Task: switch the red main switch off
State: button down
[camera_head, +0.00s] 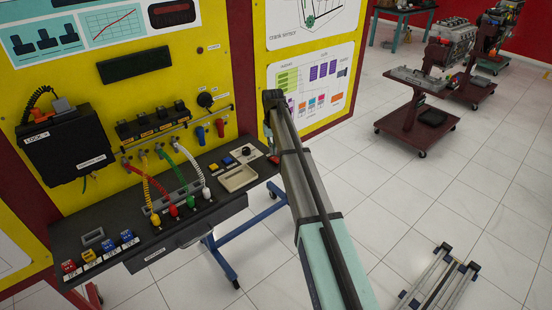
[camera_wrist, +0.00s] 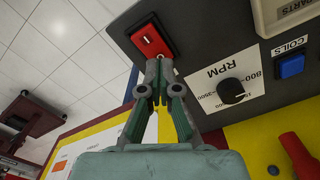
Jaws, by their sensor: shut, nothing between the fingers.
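The red main switch (camera_wrist: 150,40) is a rectangular rocker in a black frame on the dark panel, at the top middle of the wrist view. A small white mark shows on its face. My gripper (camera_wrist: 158,62) is shut and empty. Its fingertips are at the switch's lower edge in the picture and overlap it; I cannot tell whether they press on it. Which way the rocker is tipped is not clear. In the head view my arm covers most of the area around the switch, and the fingertips are not clearly visible.
Beside the switch is the black RPM knob (camera_wrist: 231,91) on a white scale, then the blue COILS button (camera_wrist: 291,66). A beige parts tray (camera_head: 238,178) and several coloured cables stand on the console (camera_head: 120,263). An engine cart (camera_head: 415,120) stands away on the right.

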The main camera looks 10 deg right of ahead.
aim_at(273, 158)
jog(key=shift+r+p, duration=1.1)
jog(key=shift+r, duration=1.35)
